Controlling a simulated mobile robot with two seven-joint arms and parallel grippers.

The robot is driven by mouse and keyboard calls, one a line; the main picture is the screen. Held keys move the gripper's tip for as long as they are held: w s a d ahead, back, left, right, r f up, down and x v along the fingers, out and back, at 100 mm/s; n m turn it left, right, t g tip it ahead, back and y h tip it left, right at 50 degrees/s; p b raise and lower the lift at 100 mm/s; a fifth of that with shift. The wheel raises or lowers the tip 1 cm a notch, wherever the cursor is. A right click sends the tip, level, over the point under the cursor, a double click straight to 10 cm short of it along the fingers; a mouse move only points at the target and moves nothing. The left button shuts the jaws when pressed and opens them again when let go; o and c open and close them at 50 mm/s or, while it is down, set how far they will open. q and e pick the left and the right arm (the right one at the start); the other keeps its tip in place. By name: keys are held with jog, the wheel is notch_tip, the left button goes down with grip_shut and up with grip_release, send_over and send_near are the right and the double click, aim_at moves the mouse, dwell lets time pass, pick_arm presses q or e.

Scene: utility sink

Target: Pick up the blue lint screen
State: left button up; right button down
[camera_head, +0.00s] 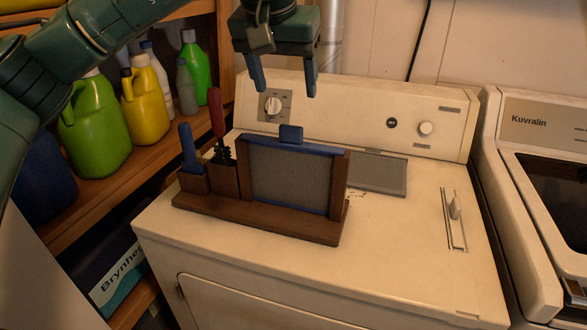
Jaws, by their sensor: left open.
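The blue lint screen (290,178) stands upright in a brown wooden holder (262,222) on top of the white dryer. It has a blue frame, grey mesh and a small blue tab (291,133) on its top edge. The holder's side posts and base cover parts of its frame. My left gripper (283,85) is open and empty, with its two blue fingers pointing down. In the picture it hangs above the tab, apart from it. My right gripper is not in view.
A blue-handled tool (187,147) and a red-handled brush (216,115) stand in the holder's left slots. A grey mesh panel (378,174) lies behind. Shelves with bottles (93,135) stand at left. The dryer top (400,235) is clear at right.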

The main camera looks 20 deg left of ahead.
pick_arm(q)
send_over(290, 127)
jog(key=s, duration=0.2)
jog(key=f, duration=0.4)
jog(key=shift+w+f, duration=0.15)
jog(key=shift+w, duration=0.05)
jog(key=x, duration=0.4)
jog(key=shift+s+a+f+p, duration=0.1)
jog(key=shift+s+f+p, duration=0.1)
jog(key=shift+s+p, duration=0.15)
jog(key=shift+w+f, duration=0.25)
jog(key=shift+f, duration=0.25)
jog(key=shift+c, duration=0.5)
jog(key=c, duration=1.3)
jog(key=shift+r, duration=0.15)
